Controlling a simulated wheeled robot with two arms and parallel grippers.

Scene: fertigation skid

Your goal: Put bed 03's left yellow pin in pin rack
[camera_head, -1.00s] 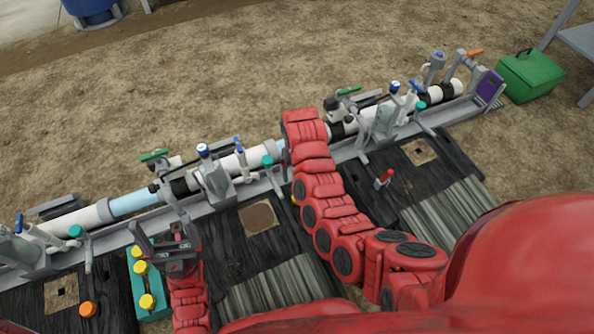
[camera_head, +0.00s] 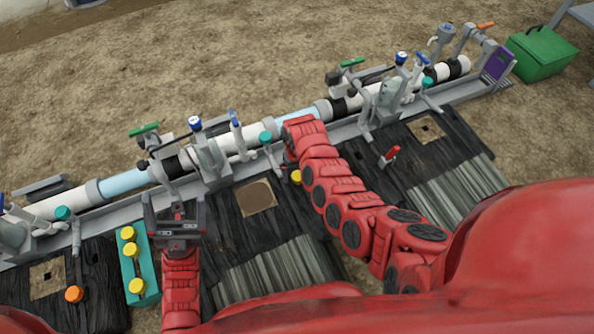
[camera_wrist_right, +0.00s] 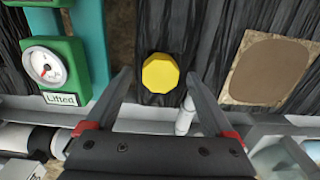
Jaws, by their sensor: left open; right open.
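A yellow pin (camera_head: 296,177) stands in the black bed cover, just beside my right wrist in the head view. In the right wrist view its faceted yellow head (camera_wrist_right: 161,73) lies between the fingertips of my open right gripper (camera_wrist_right: 160,80); I cannot tell how far below them it is. The right fingers are hidden in the head view. A teal rack (camera_head: 151,284) holding three yellow pins (camera_head: 136,286) stands at the lower left, apparently the pin rack. My left gripper (camera_head: 174,207) is open and empty, just right of the rack.
A pipe (camera_head: 240,140) with valves on a grey rail runs behind the beds. An orange knob (camera_head: 74,294) is left of the rack, and a red-handled part (camera_head: 390,155) is right of my right arm. A green gauge block (camera_wrist_right: 55,65) reading "Lifted" is near the right gripper.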

